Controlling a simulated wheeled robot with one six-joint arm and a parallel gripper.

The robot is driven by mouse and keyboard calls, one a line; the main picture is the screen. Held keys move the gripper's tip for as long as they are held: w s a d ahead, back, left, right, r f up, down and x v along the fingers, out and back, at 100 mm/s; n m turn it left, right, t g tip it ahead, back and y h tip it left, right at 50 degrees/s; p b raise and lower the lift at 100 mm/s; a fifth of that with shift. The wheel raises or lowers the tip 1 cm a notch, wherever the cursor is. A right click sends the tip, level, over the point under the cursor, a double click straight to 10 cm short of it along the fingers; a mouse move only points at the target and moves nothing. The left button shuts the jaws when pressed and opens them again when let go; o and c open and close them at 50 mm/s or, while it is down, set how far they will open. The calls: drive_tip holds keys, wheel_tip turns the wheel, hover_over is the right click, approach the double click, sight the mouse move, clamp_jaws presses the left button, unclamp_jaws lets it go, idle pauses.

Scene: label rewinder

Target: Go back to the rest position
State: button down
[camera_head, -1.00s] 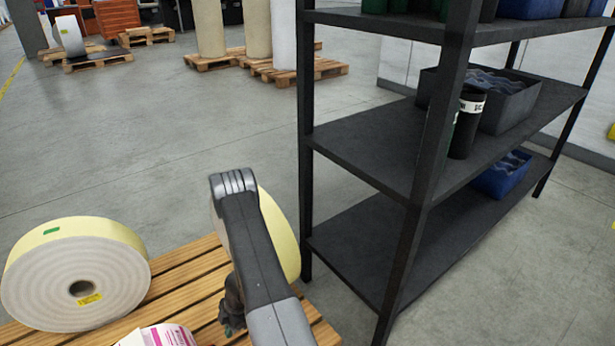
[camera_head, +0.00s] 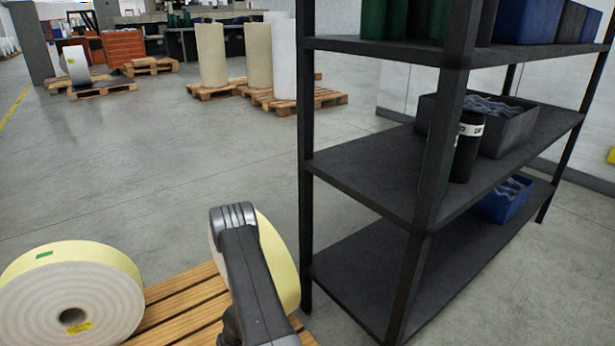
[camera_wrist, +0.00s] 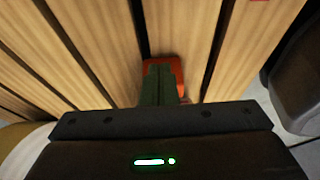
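My gripper shows in the wrist view (camera_wrist: 161,72), pointing down over the wooden slats of a pallet. Its two dark greenish fingers are side by side with no clear gap. An orange-red patch shows around and behind their tips; I cannot tell whether it is part of the fingers or a separate thing. In the head view my grey arm (camera_head: 245,270) reaches forward over the pallet, and the gripper itself is hidden. No label roll is seen between the fingers.
A large cream roll (camera_head: 70,295) lies at left by the wooden pallet (camera_head: 180,305). Another yellowish roll (camera_head: 280,260) stands upright behind my arm. A dark metal shelf (camera_head: 350,270) with bins is close on the right. Grey floor (camera_head: 150,180) is clear ahead and left.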

wheel_tip(320, 180, down, 5)
drive_tip(key=b, duration=0.4)
drive_tip(key=shift+s+a+b, duration=0.3)
drive_tip(key=shift+a, duration=0.1)
drive_tip(key=shift+r, duration=0.1)
